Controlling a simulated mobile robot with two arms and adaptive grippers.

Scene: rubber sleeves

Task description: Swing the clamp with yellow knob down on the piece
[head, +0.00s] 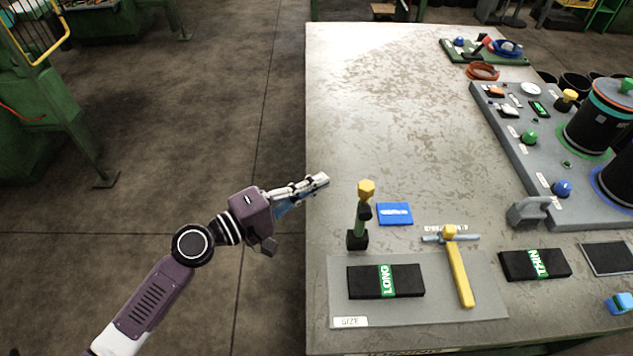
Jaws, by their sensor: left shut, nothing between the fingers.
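The clamp with the yellow knob (366,190) stands upright near the table's left edge. It has a dark green arm and a black base, and the knob is at the top. A black piece labelled LONG (405,281) lies flat on a grey mat (470,309) in front of the clamp. My left gripper (322,181) is shut and empty, over the table's left edge. It is to the left of the yellow knob, apart from it. My right gripper is not in the head view.
A yellow-handled hammer (460,275) lies partly on the mat. A blue card (395,213) lies right of the clamp. A black THIN piece (535,264) lies further right. A grey panel (550,190) with knobs and black cylinders fills the right side. The table's far middle is clear.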

